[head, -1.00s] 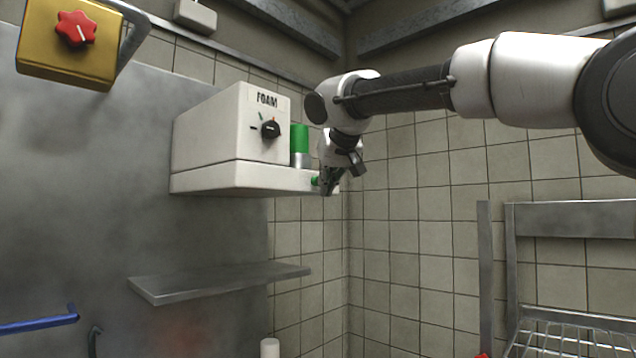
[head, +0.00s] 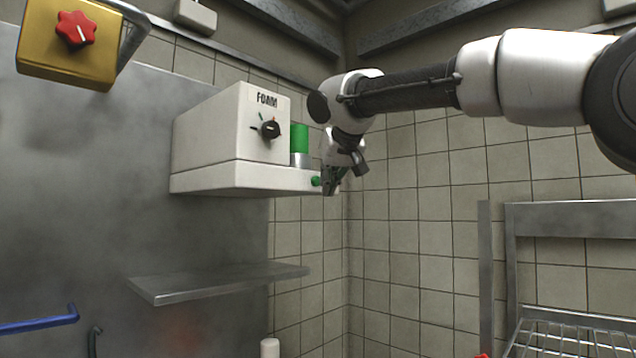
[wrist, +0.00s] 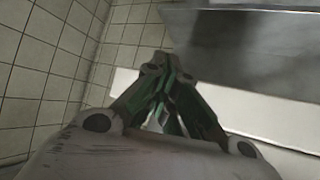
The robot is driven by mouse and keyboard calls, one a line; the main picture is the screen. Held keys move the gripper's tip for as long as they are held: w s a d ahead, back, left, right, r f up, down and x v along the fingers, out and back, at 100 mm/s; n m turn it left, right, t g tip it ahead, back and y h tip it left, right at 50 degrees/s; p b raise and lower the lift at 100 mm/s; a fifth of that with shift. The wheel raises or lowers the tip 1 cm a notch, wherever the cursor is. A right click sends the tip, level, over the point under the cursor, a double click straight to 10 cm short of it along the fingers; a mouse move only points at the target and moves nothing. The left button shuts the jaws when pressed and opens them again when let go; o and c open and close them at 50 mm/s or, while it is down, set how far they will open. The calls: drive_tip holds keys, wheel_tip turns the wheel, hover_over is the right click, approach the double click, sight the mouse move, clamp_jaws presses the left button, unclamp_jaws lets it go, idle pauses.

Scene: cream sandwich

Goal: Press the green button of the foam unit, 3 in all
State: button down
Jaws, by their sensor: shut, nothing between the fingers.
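The foam unit (head: 215,135) is a white box on the wall, labelled FOAM, with a black knob on its front face. Its green button (head: 315,181) sticks out at the right end of the lower ledge. My gripper (head: 329,192) is shut and empty, just right of the button, with a small gap seen between them in the head view. In the wrist view my gripper's fingers (wrist: 155,122) are together in front of the pale ledge of the unit (wrist: 265,120). The button cannot be made out in the wrist view.
A green-topped cylinder (head: 299,143) stands on the unit's ledge, close to my wrist. A metal shelf (head: 220,283) is below the unit. A yellow box with a red knob (head: 68,45) is at upper left, and a wire rack (head: 575,335) at lower right.

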drive_tip(key=shift+s+d, duration=0.2)
drive_tip(key=shift+s+d, duration=0.8)
drive_tip(key=shift+d, duration=0.2)
drive_tip(key=shift+s+d, duration=0.75)
drive_tip(key=shift+d, duration=0.25)
idle(0.7)
drive_tip(key=s+d, duration=0.2)
drive_tip(key=d, duration=0.1)
drive_tip(key=shift+s+f, duration=0.1)
drive_tip(key=shift+s, duration=0.05)
drive_tip(key=shift+a, duration=0.1)
drive_tip(key=w+a, duration=0.5)
drive_tip(key=a, duration=0.1)
drive_tip(key=shift+w+a, duration=0.25)
drive_tip(key=shift+a, duration=0.15)
idle(1.5)
